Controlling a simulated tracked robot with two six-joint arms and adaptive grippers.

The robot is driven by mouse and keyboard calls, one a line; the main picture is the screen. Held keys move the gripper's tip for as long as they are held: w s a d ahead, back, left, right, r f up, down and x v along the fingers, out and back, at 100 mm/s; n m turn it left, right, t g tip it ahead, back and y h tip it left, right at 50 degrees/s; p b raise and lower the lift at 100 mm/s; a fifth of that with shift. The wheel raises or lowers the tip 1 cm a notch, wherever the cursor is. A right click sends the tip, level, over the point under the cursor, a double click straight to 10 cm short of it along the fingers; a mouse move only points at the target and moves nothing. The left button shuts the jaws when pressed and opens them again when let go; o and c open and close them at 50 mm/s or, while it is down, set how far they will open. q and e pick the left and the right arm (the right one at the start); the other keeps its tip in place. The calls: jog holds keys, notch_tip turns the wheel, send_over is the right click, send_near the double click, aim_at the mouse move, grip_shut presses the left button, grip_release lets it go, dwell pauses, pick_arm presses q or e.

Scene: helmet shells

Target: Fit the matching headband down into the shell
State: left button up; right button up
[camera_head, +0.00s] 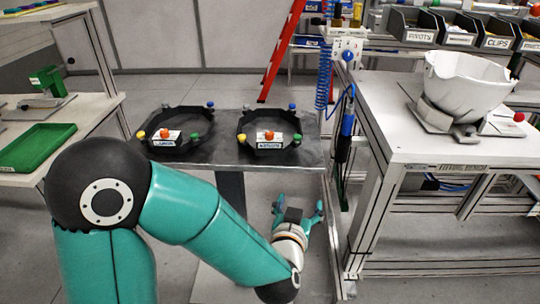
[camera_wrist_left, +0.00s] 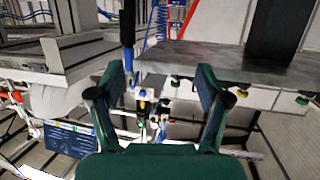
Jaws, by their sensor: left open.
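Two dark ring-shaped headbands lie apart on a grey table: a left headband (camera_head: 207,132) and a right headband (camera_head: 295,131). Each has coloured knobs and a white front label too small to read surely. The white shell (camera_head: 467,82) sits open side up on a holder on the right bench. My left gripper (camera_head: 299,206) is open and empty, low by the grey table's front right corner, apart from both headbands and the shell. Its spread fingers also show in the left wrist view (camera_wrist_left: 162,92) with nothing between them. My right gripper is out of view.
The grey table (camera_head: 225,152) stands beside the white right bench (camera_head: 400,130), with a narrow gap between. A blue-handled tool (camera_head: 347,122) hangs in that gap. A green tray (camera_head: 38,147) is on the left bench. Labelled bins (camera_head: 455,25) and a red ladder (camera_head: 283,50) stand behind.

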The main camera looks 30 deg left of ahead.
pick_arm(q)
jog(key=s+a+r+n+y+b, duration=0.1)
jog(key=s+a+r+n+y, duration=0.2)
jog(key=s+a+r+y, duration=0.4)
jog(key=h+p, duration=0.1)
send_near(270, 144)
jog(key=shift+t, duration=0.3)
jog(key=x, duration=0.5)
jog(key=shift+a, duration=0.4)
jog(key=shift+f+p+x, duration=0.15)
jog(key=shift+p+x, duration=0.1)
jog(key=shift+x, duration=1.25)
jog(key=shift+f+p+x, duration=0.1)
jog(key=shift+p+x, duration=0.1)
jog(key=shift+x, duration=1.3)
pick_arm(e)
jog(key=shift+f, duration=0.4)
pick_arm(q)
jog(key=shift+w+d, duration=0.15)
jog(key=c, duration=0.8)
jog(key=shift+r, duration=0.1)
jog(key=shift+c, duration=0.2)
